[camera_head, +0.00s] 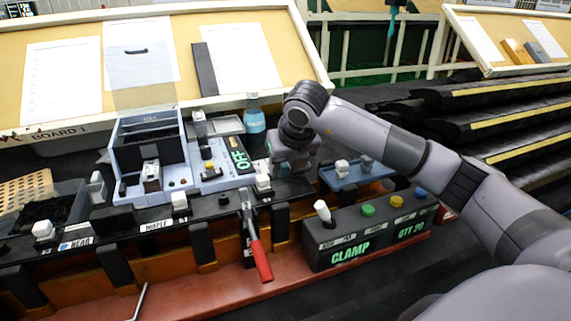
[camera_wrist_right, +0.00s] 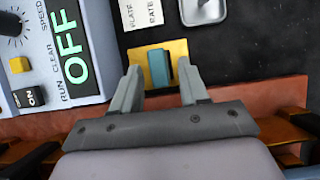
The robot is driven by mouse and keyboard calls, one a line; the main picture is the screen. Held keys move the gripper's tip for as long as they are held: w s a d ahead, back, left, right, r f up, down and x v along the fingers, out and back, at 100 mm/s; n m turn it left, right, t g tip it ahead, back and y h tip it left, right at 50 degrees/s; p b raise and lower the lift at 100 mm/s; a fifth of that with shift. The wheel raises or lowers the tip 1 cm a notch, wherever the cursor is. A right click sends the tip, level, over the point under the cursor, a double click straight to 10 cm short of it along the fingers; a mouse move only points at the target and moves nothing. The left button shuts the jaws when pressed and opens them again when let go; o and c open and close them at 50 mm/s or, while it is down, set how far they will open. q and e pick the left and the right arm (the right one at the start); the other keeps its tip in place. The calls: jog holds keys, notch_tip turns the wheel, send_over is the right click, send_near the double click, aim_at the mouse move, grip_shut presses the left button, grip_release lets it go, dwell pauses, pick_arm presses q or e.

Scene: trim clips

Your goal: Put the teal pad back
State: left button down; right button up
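The teal pad (camera_wrist_right: 159,62) shows in the right wrist view as a small block over a yellow plate (camera_wrist_right: 136,57). My right gripper (camera_wrist_right: 160,72) is open, with one finger on each side of the pad. Gaps show between the pad and both fingers, so it is not gripped. Whether the pad rests on the plate or in a slot, I cannot tell. In the head view my right gripper (camera_head: 292,160) is low over the bench, right of the grey-blue machine with the green OFF display (camera_head: 240,158); it hides the pad there. My left gripper is not in view.
A dark box marked CLAMP (camera_head: 350,253) with coloured buttons stands at the front right. A red-handled lever (camera_head: 260,260) hangs off the bench front. A blue bottle (camera_head: 254,122) stands behind the gripper. A blue tray (camera_head: 355,177) lies to its right.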

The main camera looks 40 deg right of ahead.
jog(key=shift+r, duration=0.35)
jog(key=v, duration=1.1)
jog(key=shift+s+r, duration=0.25)
jog(key=shift+a, duration=0.1)
